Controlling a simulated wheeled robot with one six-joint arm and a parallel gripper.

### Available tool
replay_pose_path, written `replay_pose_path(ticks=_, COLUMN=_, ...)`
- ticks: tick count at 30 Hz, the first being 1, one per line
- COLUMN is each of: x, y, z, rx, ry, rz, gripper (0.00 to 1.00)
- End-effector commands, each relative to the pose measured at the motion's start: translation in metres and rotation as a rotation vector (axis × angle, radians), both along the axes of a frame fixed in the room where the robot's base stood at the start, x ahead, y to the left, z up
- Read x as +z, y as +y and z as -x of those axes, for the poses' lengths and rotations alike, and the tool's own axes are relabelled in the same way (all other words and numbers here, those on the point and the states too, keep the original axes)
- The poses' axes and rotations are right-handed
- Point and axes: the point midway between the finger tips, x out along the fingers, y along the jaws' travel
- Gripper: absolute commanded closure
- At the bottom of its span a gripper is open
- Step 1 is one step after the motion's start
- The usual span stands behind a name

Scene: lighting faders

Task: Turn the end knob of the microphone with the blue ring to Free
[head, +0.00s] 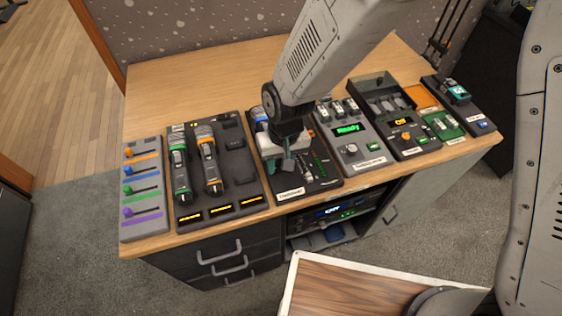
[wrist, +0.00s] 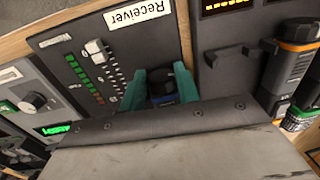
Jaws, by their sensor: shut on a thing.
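My gripper (head: 288,163) is over the Receiver panel (head: 318,188), pointing down. In the wrist view its two teal fingers (wrist: 161,88) are closed on either side of a short black knob (wrist: 158,79). A blue band (wrist: 165,99) shows just behind the knob, between the fingers. This looks like the end of the microphone with the blue ring, lying on the panel. A bit of blue also shows beside my arm in the head view (head: 260,113). The rest of this microphone is hidden by my gripper and arm. No knob marking, such as Free, is readable.
Left of the Receiver, a dark dock (head: 218,198) holds a green-ringed microphone (head: 180,170) and an orange-ringed microphone (head: 210,165); its right slot is empty. A fader box (head: 145,190) stands far left. A panel with a green display (head: 350,140) stands close on the right.

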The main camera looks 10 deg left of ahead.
Motion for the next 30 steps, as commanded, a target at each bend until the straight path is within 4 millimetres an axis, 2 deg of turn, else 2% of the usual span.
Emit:
replay_pose_path(ticks=3, x=0.000, y=0.000, z=0.000, rx=0.000, ry=0.000, rz=0.000, gripper=0.91)
replay_pose_path(ticks=4, x=0.000, y=0.000, z=0.000, rx=0.000, ry=0.000, rz=0.000, gripper=0.60)
replay_pose_path(ticks=6, x=0.000, y=0.000, z=0.000, rx=0.000, ry=0.000, rz=0.000, gripper=0.46)
replay_pose_path(ticks=14, x=0.001, y=0.000, z=0.000, rx=0.000, ry=0.001, rz=-0.001, gripper=0.46)
replay_pose_path(ticks=17, x=0.007, y=0.000, z=-0.001, rx=0.000, ry=0.000, rz=-0.001, gripper=0.46)
replay_pose_path(ticks=24, x=0.047, y=-0.002, z=-0.003, rx=0.001, ry=-0.003, rz=-0.004, gripper=0.46)
replay_pose_path(ticks=30, x=0.072, y=-0.004, z=-0.003, rx=0.000, ry=-0.001, rz=-0.002, gripper=0.46)
